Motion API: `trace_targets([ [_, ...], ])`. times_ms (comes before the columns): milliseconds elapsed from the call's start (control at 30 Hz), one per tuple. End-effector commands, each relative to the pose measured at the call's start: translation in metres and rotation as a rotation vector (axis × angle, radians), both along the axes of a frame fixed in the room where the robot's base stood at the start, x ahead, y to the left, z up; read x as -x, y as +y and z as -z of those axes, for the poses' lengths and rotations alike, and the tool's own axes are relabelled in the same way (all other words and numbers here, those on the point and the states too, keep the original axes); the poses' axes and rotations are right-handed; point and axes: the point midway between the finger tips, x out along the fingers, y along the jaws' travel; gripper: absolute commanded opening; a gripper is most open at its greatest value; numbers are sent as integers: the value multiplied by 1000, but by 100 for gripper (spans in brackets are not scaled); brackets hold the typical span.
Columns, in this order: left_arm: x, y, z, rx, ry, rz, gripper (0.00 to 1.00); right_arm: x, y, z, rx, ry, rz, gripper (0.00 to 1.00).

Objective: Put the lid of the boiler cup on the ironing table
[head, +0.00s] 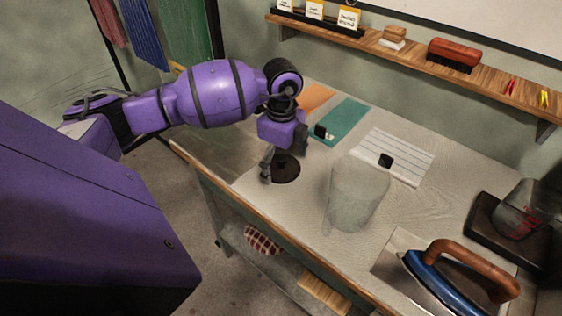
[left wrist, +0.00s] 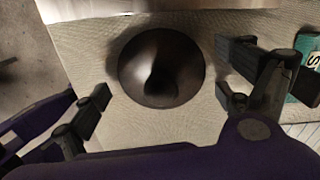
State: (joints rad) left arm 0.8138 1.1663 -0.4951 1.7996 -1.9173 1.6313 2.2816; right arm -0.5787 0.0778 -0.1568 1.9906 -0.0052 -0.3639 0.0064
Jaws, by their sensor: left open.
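A dark round lid-like disc (head: 288,171) lies on the pale ironing table (head: 330,104), near its left front edge. In the left wrist view the disc (left wrist: 142,58) is large, with a darker knob-like spot near its middle. My left gripper (head: 281,158) is open just above the disc and partly hides it. In the wrist view its fingers (left wrist: 165,92) are spread on either side of the disc, apart from it. A translucent grey cup (head: 357,197) stands to the right of the disc. My right gripper is not in view.
A teal booklet (head: 343,120) and striped sheet (head: 405,150) lie behind, each with a small black block. A blue iron (head: 440,285) sits front right. A red-marked clear cup (head: 522,214) stands on a black base (head: 482,228). A wooden shelf (head: 490,84) runs along the wall.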

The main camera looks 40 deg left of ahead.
Motion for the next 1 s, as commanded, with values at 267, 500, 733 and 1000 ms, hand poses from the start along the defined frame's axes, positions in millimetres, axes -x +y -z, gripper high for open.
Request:
trace_targets([
  [267,-2,0,-26,0,-5,1,94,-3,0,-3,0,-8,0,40],
  [500,-2,0,-79,-1,-5,1,94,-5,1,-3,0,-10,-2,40],
  [733,-2,0,-114,0,-2,-1,94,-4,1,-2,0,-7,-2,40],
  [1000,-2,0,-124,0,0,0,94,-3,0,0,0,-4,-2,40],
])
